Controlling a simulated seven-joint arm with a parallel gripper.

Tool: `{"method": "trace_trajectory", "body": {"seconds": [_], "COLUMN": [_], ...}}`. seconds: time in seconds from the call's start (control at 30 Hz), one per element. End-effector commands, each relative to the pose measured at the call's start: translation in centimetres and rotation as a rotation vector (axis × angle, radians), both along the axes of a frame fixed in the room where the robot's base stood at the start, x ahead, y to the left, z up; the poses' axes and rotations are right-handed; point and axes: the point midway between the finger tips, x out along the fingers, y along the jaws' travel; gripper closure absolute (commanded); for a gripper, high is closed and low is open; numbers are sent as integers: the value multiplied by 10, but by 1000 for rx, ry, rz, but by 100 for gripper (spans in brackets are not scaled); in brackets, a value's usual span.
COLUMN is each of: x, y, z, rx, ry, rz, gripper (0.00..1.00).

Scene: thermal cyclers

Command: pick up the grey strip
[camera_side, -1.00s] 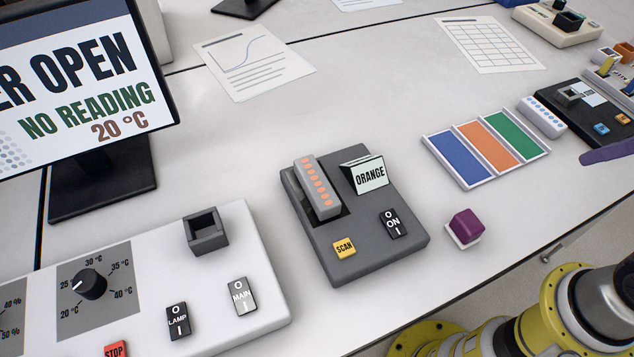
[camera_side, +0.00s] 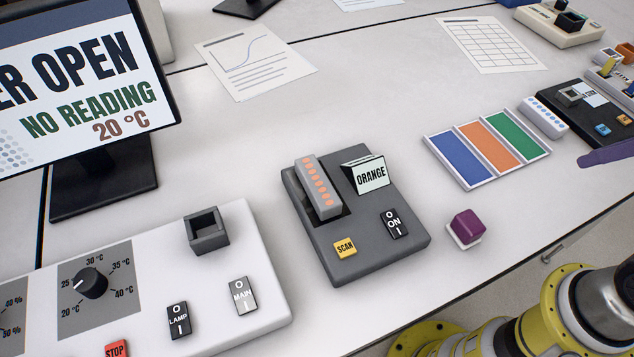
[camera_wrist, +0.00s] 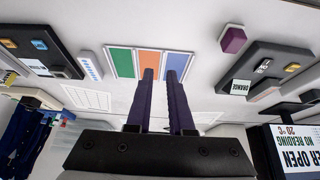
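The grey strip (camera_side: 319,187) with a row of orange dots sits in a slot of the dark grey scanner (camera_side: 359,254), beside a sign reading ORANGE (camera_side: 370,174). My gripper (camera_wrist: 163,75) shows two purple fingers with a gap between them and nothing held. In the side view only a purple finger part (camera_side: 608,155) shows at the right edge, far to the right of the grey strip and apart from it. In the wrist view the scanner (camera_wrist: 273,62) is at the upper right.
A tray with blue, orange and green panels (camera_side: 487,146) lies between scanner and gripper. A pale strip with blue dots (camera_side: 543,118) lies by a black device (camera_side: 590,117). A purple cube button (camera_side: 467,225) stands right of the scanner. A white console (camera_side: 225,290) and monitor (camera_side: 85,80) are left.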

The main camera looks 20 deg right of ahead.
Motion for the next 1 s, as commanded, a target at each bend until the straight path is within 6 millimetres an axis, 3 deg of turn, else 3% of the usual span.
{"method": "trace_trajectory", "body": {"seconds": [0.07, 0.3, 0.73, 0.87, 1.0], "x": [0, 0, -5, 6, 33], "y": [0, 0, 0, 0, 10], "z": [0, 0, 0, 36, 75], "rx": [0, 0, 35, 92, 143], "ry": [0, 0, 28, 18, 54], "rz": [0, 0, -68, -173, -238], "gripper": [64, 21, 20, 20, 20]}}
